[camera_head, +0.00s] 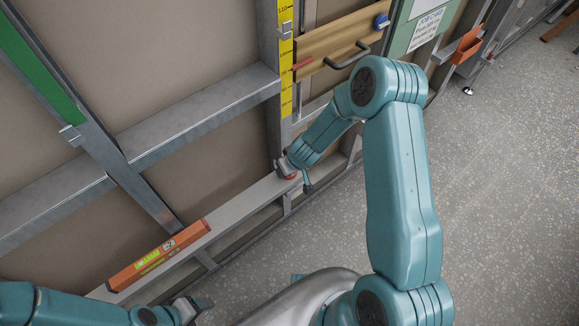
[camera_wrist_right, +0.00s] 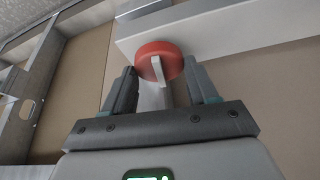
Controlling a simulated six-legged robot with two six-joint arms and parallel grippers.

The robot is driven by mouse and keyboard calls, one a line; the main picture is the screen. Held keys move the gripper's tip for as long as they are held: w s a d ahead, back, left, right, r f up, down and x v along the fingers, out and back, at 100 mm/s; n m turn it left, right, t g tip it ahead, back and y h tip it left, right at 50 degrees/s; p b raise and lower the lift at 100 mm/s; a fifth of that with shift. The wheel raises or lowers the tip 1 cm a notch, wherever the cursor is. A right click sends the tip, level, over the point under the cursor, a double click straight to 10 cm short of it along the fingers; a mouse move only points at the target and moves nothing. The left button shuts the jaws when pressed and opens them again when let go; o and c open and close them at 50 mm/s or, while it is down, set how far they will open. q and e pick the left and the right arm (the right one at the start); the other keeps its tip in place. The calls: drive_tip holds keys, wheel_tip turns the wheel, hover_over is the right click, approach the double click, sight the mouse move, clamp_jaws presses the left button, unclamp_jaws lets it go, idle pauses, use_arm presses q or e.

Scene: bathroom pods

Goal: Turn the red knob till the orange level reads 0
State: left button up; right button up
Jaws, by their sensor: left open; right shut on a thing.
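The orange level (camera_head: 160,256) lies on a sloping metal rail (camera_head: 232,214) at the lower left of the head view. Its small display seems to show a 2; any sign or decimals are too small to tell. The red knob (camera_wrist_right: 150,48) is round with a pale bar across it, at the rail's far end. It also shows in the head view (camera_head: 291,177), mostly hidden by my right gripper (camera_head: 295,171). In the wrist view my right gripper (camera_wrist_right: 162,84) has a finger on each side of the knob and is shut on it. My left gripper (camera_head: 194,306) is open and empty, below the level.
A metal-framed wall with brown panels fills the left. A yellow measuring strip (camera_head: 286,62) runs up a post beside a wooden board (camera_head: 335,44) with a dark handle. An orange bin (camera_head: 467,45) hangs farther right. The speckled floor (camera_head: 505,190) is clear at right.

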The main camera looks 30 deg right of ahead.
drive_tip(key=m+p, duration=0.1)
drive_tip(key=m+h+p, duration=0.1)
drive_tip(key=m+p, duration=0.1)
drive_tip(key=shift+s+a+r+m+h+p, duration=0.1)
drive_tip(key=shift+a+r+m+h+p, duration=0.1)
drive_tip(key=shift+r+m+h+p, duration=0.15)
drive_tip(key=m+p, duration=0.1)
drive_tip(key=m, duration=0.1)
drive_tip(key=m+g+h+p, duration=0.1)
drive_tip(key=p, duration=0.1)
drive_tip(key=shift+a+f+m, duration=0.1)
drive_tip(key=shift+f+m, duration=0.1)
drive_tip(key=shift+m, duration=0.15)
drive_tip(key=m+g+p, duration=0.1)
drive_tip(key=m+p, duration=0.1)
drive_tip(key=m, duration=0.1)
drive_tip(key=shift+f+h, duration=0.15)
drive_tip(key=shift+h, duration=0.2)
drive_tip(key=shift+a+f+m+g+h+p, duration=0.1)
drive_tip(key=shift+m+g+h+p, duration=0.45)
drive_tip(key=shift+m, duration=1.25)
drive_tip(key=shift+g+y, duration=0.25)
drive_tip(key=o, duration=1.1)
drive_tip(key=shift+w, duration=0.2)
